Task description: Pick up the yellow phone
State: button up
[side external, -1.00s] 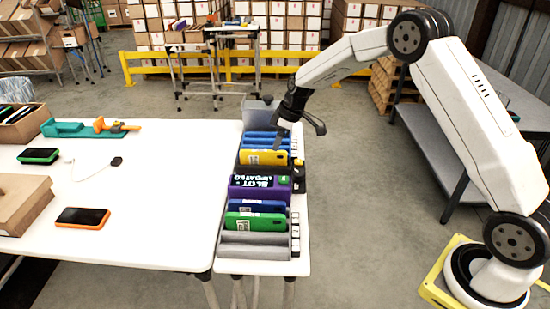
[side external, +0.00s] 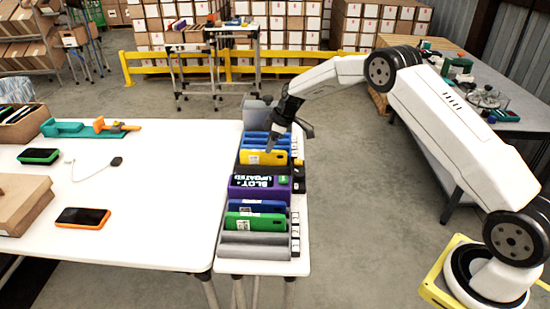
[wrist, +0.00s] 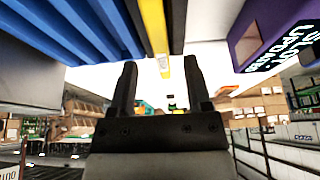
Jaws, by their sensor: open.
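The yellow phone (side external: 264,158) stands in a slot of the rack on the narrow table, between blue dividers and a dark slot. In the wrist view the yellow phone (wrist: 155,28) shows as a narrow edge at the top, ahead of the gap between my fingers. Whether a finger touches the phone cannot be told.
Blue dividers (wrist: 75,35) stand close on one side of the phone. A purple box (side external: 258,188) with a text display, a blue phone (side external: 257,206) and a green phone (side external: 255,222) stand nearer in the rack. The white table (side external: 160,180) is left.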

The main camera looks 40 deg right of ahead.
aim_at(263, 155)
jog(key=shift+f, duration=0.2)
jog(key=shift+x, duration=2.55)
jog(key=shift+w+a, duration=0.1)
jog(key=shift+a, duration=0.05)
jog(key=shift+r, duration=0.1)
grip_shut()
